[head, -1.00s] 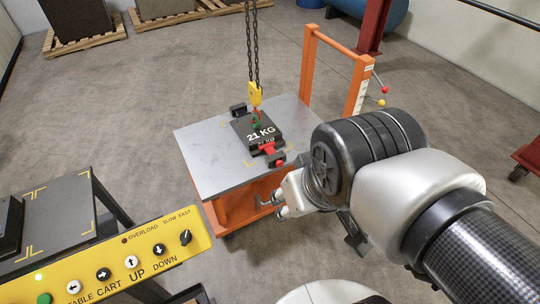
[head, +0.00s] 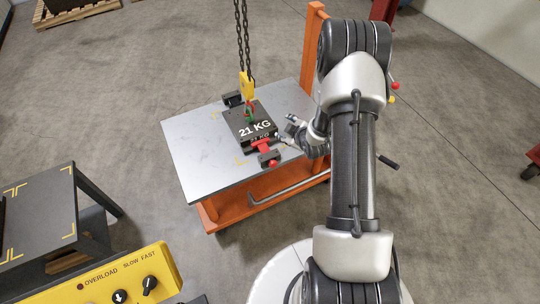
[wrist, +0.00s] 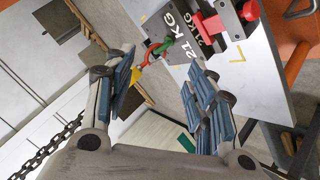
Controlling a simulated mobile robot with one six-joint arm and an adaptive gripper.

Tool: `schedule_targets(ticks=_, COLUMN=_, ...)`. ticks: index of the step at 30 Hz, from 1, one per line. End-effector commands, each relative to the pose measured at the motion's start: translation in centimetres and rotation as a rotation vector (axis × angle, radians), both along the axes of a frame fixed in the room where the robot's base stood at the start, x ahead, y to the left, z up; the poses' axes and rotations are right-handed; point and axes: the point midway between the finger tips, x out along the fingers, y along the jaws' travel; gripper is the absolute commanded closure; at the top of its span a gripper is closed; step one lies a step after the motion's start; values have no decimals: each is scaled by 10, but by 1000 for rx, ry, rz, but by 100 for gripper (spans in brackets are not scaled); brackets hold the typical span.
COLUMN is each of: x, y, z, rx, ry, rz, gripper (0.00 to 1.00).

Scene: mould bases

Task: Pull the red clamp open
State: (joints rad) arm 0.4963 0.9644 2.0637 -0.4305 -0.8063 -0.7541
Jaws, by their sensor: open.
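The red clamp (head: 262,146) sits at the front edge of the dark block marked 21 KG (head: 246,122), on the grey table top (head: 200,170). Its red knob (head: 273,163) is at the front. In the wrist view the clamp (wrist: 211,23) is at upper right, with its knob (wrist: 249,11) beside it. My gripper (head: 287,128) is just right of the block and clamp, apart from the clamp. Its padded fingers (wrist: 163,82) are spread and empty in the wrist view.
A yellow hook (head: 246,84) on chains hangs over the block, joined by red and green fittings. An orange cart post (head: 312,50) stands behind my arm. A yellow control panel (head: 105,285) is at lower left. The table's left side is clear.

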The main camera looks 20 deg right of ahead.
Motion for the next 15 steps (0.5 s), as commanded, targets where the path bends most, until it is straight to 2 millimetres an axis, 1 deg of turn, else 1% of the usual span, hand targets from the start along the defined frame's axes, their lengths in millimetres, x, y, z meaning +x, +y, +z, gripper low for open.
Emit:
schedule_targets(ticks=1, x=-10, y=-2, z=-33, rx=3, ry=-14, rz=15, gripper=50)
schedule_targets(ticks=2, x=-15, y=-2, z=-49, rx=-1, ry=-31, rz=27, gripper=50)
schedule_targets(ticks=3, x=-22, y=-1, z=-68, rx=-5, ry=-58, rz=42, gripper=50)
schedule_targets(ticks=5, x=-35, y=1, z=-95, rx=-9, ry=-99, rz=58, gripper=50)
schedule_targets(ticks=6, x=-46, y=4, z=-113, rx=-12, ry=-127, rz=65, gripper=50)
schedule_targets(ticks=8, x=-63, y=11, z=-136, rx=-15, ry=-172, rz=73, gripper=50)
schedule_targets(ticks=9, x=-75, y=15, z=-149, rx=-17, ry=-202, rz=73, gripper=50)
schedule_targets(ticks=10, x=-84, y=19, z=-158, rx=-18, ry=-223, rz=74, gripper=50)
schedule_targets(ticks=12, x=-104, y=28, z=-175, rx=-23, ry=-270, rz=67, gripper=50)
schedule_targets(ticks=15, x=-128, y=40, z=-190, rx=-29, ry=-323, rz=52, gripper=50)
